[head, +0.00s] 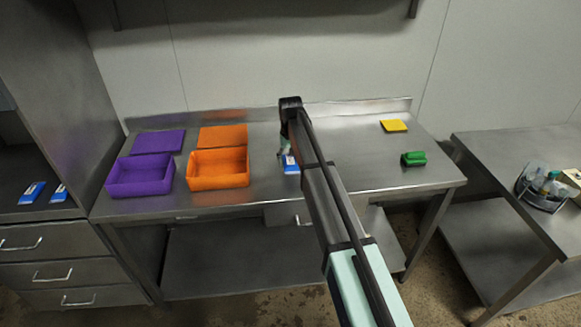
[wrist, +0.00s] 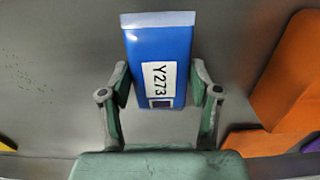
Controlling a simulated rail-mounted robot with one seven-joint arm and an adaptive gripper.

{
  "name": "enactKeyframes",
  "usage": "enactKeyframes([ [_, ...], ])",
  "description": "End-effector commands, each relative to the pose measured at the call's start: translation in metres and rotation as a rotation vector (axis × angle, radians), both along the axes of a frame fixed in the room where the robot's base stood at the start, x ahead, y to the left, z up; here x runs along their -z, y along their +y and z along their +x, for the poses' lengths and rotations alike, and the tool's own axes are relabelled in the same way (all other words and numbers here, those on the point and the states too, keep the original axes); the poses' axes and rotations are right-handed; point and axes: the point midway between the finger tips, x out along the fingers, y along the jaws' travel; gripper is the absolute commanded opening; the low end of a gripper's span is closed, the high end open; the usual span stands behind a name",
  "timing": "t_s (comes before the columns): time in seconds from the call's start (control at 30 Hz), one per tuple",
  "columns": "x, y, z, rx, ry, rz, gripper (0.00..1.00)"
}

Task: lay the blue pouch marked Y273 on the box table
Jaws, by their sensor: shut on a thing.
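The blue pouch marked Y273 (wrist: 160,50) is between the two fingers of my gripper (wrist: 160,82) in the wrist view, its white label facing the camera. My gripper is shut on it. In the head view the pouch (head: 290,164) shows below my gripper, over the middle of the steel box table (head: 360,165), just right of the orange box. My arm hides part of this area. I cannot tell whether the pouch touches the tabletop.
On the table stand a purple box (head: 140,188) and an orange box (head: 218,180), with purple (head: 158,141) and orange (head: 222,135) flat pieces behind. A yellow piece (head: 393,126) and green item (head: 413,158) lie right. Two blue pouches (head: 32,192) lie on the left cabinet.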

Motion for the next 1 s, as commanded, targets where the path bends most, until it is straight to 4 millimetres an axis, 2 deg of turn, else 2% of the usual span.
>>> enactKeyframes([
  [0.27,0.033,0.0,0.0,0.0,0.0,0.0,0.5],
  [0.63,0.038,0.0,0.0,0.0,0.0,0.0,0.5],
  [0.7,0.038,0.0,0.0,0.0,0.0,0.0,0.8],
  [0.73,0.037,0.0,0.0,0.0,0.0,0.0,0.87],
  [1.0,0.037,0.0,0.0,0.0,0.0,0.0,0.87],
])
